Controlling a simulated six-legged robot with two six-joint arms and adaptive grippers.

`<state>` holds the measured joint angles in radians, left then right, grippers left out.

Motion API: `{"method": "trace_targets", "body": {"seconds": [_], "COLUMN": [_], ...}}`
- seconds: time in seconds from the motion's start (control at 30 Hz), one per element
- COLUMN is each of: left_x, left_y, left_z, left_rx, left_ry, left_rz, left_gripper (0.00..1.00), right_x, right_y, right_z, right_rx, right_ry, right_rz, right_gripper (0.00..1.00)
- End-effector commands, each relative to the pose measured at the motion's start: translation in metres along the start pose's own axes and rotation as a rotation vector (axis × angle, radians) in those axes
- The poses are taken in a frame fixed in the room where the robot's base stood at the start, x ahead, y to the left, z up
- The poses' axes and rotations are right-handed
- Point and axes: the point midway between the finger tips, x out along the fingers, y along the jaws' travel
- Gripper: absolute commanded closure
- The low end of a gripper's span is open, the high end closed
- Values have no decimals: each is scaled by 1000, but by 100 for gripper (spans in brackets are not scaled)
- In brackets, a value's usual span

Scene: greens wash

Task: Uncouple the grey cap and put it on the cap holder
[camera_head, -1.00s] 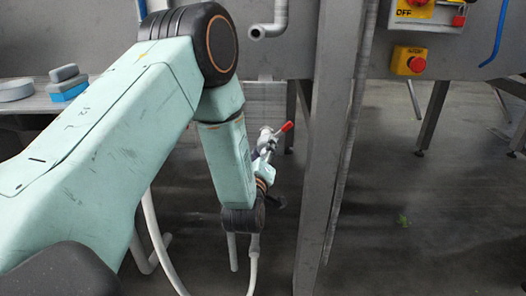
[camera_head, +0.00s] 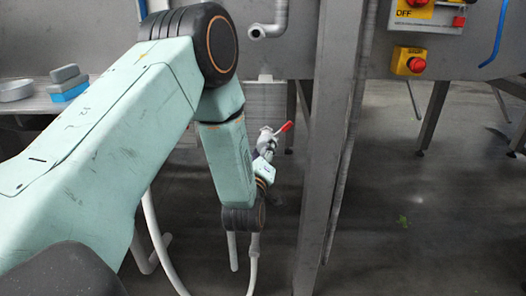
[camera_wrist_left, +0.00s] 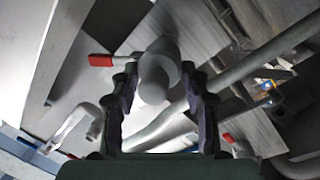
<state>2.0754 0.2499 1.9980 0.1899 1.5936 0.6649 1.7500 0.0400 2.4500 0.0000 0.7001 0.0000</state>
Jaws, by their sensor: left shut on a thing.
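My left gripper (camera_head: 267,143) is beside a red-tipped lever (camera_head: 286,127), below the steel tank and left of the steel post. In the left wrist view its two dark fingers (camera_wrist_left: 160,92) are shut on a rounded grey piece, which looks like the grey cap (camera_wrist_left: 154,84). A larger pale round part lies directly behind the cap, and I cannot tell if they are joined. The red lever end also shows left of the fingers in the wrist view (camera_wrist_left: 101,60). I cannot make out the cap holder. My right gripper is out of view.
A steel post (camera_head: 335,150) stands close to the right of my left gripper. A grey pipe outlet (camera_head: 268,32) juts from the tank above. Blue-and-grey blocks (camera_head: 68,82) lie on the left shelf. A red stop button (camera_head: 416,65) is at the right.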

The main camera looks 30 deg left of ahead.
Motion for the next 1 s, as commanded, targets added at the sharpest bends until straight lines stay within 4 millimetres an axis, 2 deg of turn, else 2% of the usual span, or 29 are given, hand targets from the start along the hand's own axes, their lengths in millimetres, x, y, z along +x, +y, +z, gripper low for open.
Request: {"method": "trace_targets", "body": {"seconds": [1.0], "left_x": [22], "left_y": [-3], "left_z": [-2], "left_rx": [0], "left_ry": [1], "left_rz": [1], "left_gripper": [92], "right_x": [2], "right_y": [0], "right_z": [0], "right_rx": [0], "right_ry": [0], "right_rz": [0], "right_gripper": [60]}}
